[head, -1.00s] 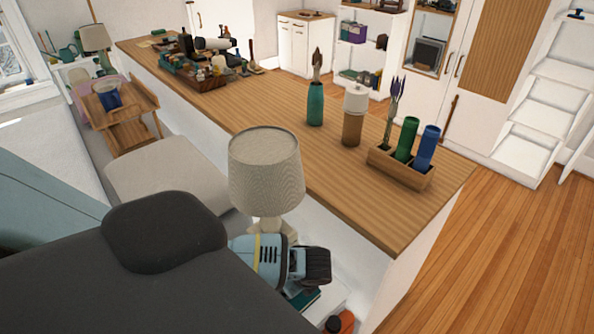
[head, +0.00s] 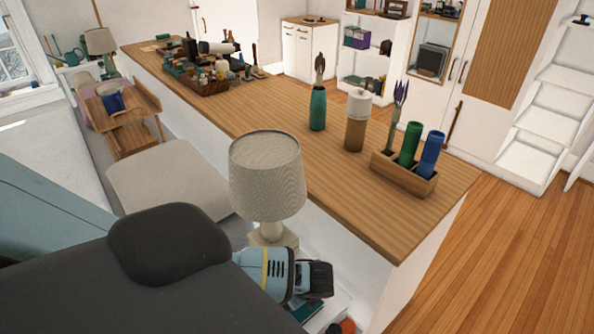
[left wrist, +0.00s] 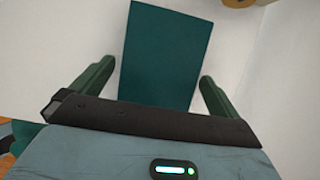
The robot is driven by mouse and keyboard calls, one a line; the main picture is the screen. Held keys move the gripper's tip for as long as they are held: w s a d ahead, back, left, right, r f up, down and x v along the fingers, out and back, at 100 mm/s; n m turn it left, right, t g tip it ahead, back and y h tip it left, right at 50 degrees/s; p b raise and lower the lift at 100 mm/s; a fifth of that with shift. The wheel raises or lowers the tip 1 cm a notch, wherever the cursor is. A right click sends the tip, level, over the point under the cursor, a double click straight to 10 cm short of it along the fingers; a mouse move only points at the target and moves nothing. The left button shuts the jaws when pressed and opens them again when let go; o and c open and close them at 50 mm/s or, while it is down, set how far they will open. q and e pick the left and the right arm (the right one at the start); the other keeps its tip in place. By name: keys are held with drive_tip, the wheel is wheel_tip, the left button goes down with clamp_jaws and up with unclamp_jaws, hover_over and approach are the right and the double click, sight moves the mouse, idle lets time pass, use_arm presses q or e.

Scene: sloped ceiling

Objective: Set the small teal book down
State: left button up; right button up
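The small teal book (left wrist: 165,50) shows in the left wrist view as a flat dark teal rectangle between my left gripper's two green fingers (left wrist: 158,75). The fingers are wide apart, with a narrow gap visible beside the book's left edge. In the head view, the book (head: 304,310) is mostly hidden below my left gripper (head: 318,282); only a teal strip shows over a white surface (head: 337,306). I cannot tell the exact height between gripper and book. My right gripper is not in view.
A table lamp (head: 267,180) stands close beside my left gripper. A long wooden counter (head: 270,110) runs behind it, bearing a wooden holder (head: 403,176) and bottles. An orange object (head: 348,326) lies near the front. The floor at right is clear.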

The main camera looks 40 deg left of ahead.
use_arm(q)
drive_tip(key=shift+d+r, duration=0.1)
drive_tip(key=shift+r, duration=0.35)
drive_tip(key=p+v, duration=0.2)
drive_tip(key=v, duration=0.8)
drive_tip(key=s+d+f+n+t+h, duration=0.2)
drive_tip(key=s+d+n+h, duration=0.2)
drive_tip(key=d, duration=0.4)
drive_tip(key=s+d+f+n+t+h, duration=0.25)
drive_tip(key=s+d+h, duration=0.2)
drive_tip(key=d, duration=0.45)
drive_tip(key=s+a+n+t, duration=0.1)
drive_tip(key=s+a+n, duration=0.2)
drive_tip(key=s, duration=0.1)
drive_tip(key=s+a+n+t+y, duration=0.1)
drive_tip(key=s+a+n, duration=0.1)
drive_tip(key=s+n, duration=0.2)
drive_tip(key=s+a+n+t+y, duration=0.1)
drive_tip(key=s+a+n+t, duration=0.1)
drive_tip(key=s+a+n, duration=0.1)
drive_tip(key=shift+s+a+f+n, duration=0.25)
drive_tip(key=shift+s+a+f, duration=0.1)
drive_tip(key=shift+s, duration=0.3)
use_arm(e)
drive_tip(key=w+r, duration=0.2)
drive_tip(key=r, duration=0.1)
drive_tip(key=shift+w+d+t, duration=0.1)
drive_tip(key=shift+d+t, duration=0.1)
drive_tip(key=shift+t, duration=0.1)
